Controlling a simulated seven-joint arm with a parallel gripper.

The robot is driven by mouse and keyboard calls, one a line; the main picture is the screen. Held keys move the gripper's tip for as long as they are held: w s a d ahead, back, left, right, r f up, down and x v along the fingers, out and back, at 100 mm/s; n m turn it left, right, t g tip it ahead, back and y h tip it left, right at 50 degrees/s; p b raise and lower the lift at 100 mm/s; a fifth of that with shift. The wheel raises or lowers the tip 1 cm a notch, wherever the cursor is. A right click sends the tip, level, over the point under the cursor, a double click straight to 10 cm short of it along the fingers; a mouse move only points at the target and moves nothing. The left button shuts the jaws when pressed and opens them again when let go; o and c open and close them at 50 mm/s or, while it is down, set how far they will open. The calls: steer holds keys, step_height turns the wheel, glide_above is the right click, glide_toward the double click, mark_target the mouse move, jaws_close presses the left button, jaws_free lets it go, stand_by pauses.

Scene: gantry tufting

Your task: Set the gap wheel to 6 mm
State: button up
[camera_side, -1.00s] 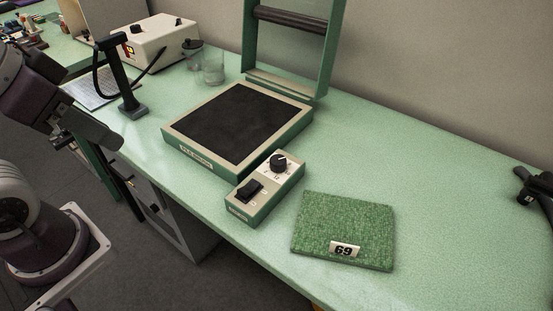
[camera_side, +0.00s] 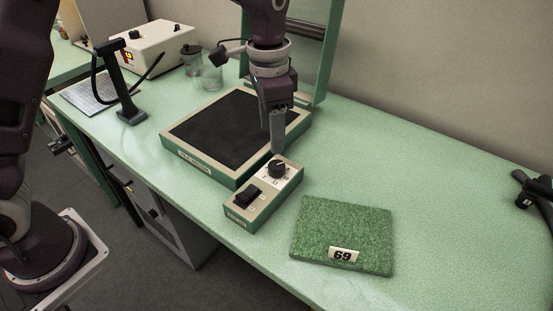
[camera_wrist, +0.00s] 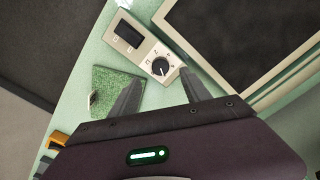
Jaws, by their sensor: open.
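The gap wheel looks to be the round black knob (camera_side: 277,169) on the white top plate of a green control box (camera_side: 262,205).
A black rocker switch (camera_side: 246,195) sits on the same box. A framed black bed (camera_side: 222,128) lies behind it, with a raised green frame (camera_side: 328,60) further back. A green tufted sample marked 69 (camera_side: 343,230) lies to the right.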

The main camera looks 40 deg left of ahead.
mark_target(276, 165)
steer(key=f, duration=0.8)
steer(key=shift+w+d+f, duration=0.3)
steer(key=shift+w+f, duration=0.05)
jaws_close()
